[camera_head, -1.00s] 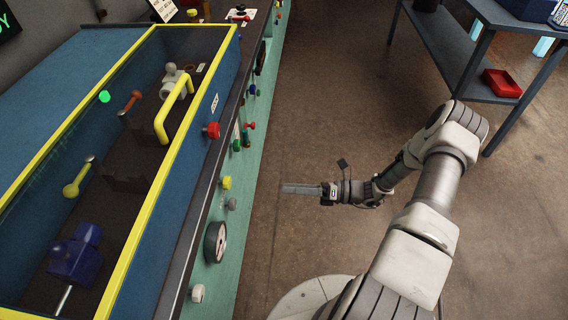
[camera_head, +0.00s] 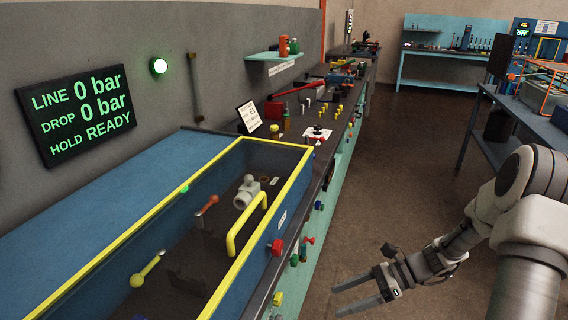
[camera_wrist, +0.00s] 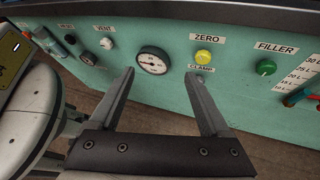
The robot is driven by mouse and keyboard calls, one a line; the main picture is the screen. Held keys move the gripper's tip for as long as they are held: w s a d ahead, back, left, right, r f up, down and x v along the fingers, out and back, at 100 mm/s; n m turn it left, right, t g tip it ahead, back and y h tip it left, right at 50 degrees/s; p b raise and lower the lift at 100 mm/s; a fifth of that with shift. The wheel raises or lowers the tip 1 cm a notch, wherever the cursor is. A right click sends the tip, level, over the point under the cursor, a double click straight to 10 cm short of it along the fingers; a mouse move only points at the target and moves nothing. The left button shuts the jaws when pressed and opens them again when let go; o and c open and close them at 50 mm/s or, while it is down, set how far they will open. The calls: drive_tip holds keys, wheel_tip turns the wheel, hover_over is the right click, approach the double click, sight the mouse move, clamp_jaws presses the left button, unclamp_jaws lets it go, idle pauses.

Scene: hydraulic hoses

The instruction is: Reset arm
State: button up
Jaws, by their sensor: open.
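My gripper (camera_head: 360,292) is at the lower right of the head view, out over the floor to the right of the bench. Its two fingers are apart with nothing between them. In the wrist view my gripper (camera_wrist: 170,92) shows both fingers spread and pointing at the teal front panel (camera_wrist: 150,100). Beyond the fingertips are a round gauge (camera_wrist: 153,61) and a yellow ZERO knob (camera_wrist: 204,57). The fingers appear apart from the panel.
A yellow-edged blue enclosure (camera_head: 246,285) stands on the bench at left. A wall display (camera_head: 77,113) reads LINE 0 bar, DROP 0 bar, HOLD READY. A side table (camera_head: 510,120) stands at right. The floor (camera_head: 390,180) between is clear.

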drive_tip(key=s+r+n+t+h+p, duration=0.2)
drive_tip(key=s+r+n+h, duration=0.2)
drive_tip(key=r, duration=0.6)
drive_tip(key=s+r+n+t+h+p, duration=0.2)
drive_tip(key=s+r+n+h, duration=0.2)
drive_tip(key=r+n, duration=0.5)
drive_tip(key=s+r+n+t+h+p, duration=0.2)
drive_tip(key=s+r+n+h, duration=0.2)
drive_tip(key=s+r+n, duration=0.3)
drive_tip(key=shift+s+r+p, duration=0.4)
drive_tip(key=shift+s+r, duration=0.15)
drive_tip(key=shift+r, duration=2.1)
